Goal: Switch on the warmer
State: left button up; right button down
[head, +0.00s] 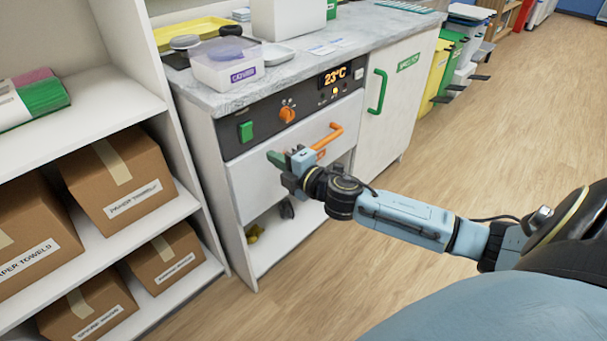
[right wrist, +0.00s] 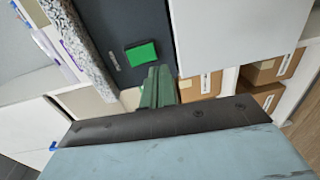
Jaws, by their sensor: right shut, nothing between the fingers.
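The warmer (head: 285,150) is a white drawer unit under the marble counter, with a dark control panel (head: 265,125). The panel has a green rocker switch (head: 246,131) at its left, an orange knob (head: 287,114) and a display (head: 334,77) reading 23°C. My right gripper (head: 277,158) is in front of the drawer face, below and right of the switch, with its green fingers shut and empty. In the right wrist view the shut fingers (right wrist: 157,88) point toward the panel, just below the green switch (right wrist: 141,54), apparently apart from it. My left gripper is not in view.
An orange drawer handle (head: 329,137) is close to my right gripper. A cabinet with a green handle (head: 377,92) stands at right. A plastic box (head: 227,64) sits on the counter above the panel. Shelves with cardboard boxes (head: 123,180) stand left. The floor (head: 430,165) is clear.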

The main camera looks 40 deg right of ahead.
jog(key=s+d, duration=0.1)
jog(key=s, duration=0.5)
jog(key=shift+s+f, duration=0.35)
jog(key=shift+f, duration=0.05)
